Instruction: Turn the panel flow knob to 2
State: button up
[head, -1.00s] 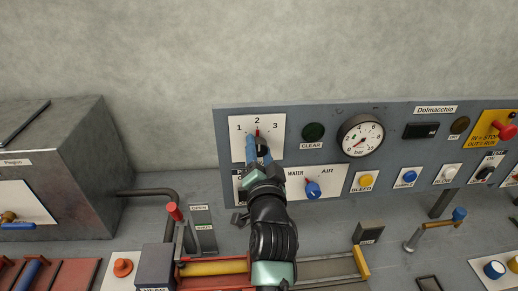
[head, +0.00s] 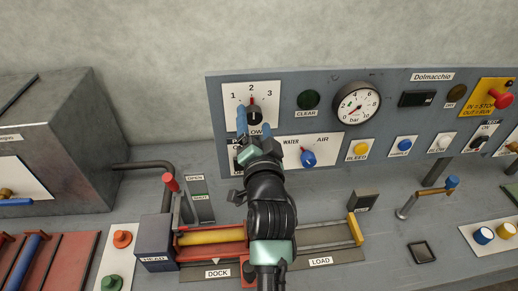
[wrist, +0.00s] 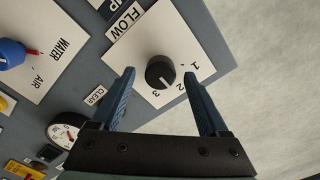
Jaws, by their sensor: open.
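The flow knob (head: 254,117) is a round black knob on a white plate marked 1, 2, 3, at the panel's left. In the head view a red mark at its top points up towards the 2. In the wrist view the knob (wrist: 160,72) shows a pale mark, hard to read, on the side of the 2 and 3. My gripper (head: 254,122) is open in front of the plate. In the wrist view my gripper (wrist: 159,74) has its blue fingers on either side of the knob, with a gap at each side. Its depth from the knob is unclear.
A blue WATER/AIR knob (head: 308,158) sits just below right of the flow plate. A pressure gauge (head: 357,103) and CLEAR button (head: 308,99) are to the right. A red lever (head: 170,183) and yellow roller (head: 211,236) lie below on the bench.

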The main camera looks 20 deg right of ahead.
jog(key=b+v, duration=0.2)
jog(key=v, duration=0.9)
jog(key=shift+w+r, duration=0.1)
jog(key=shift+r, duration=0.05)
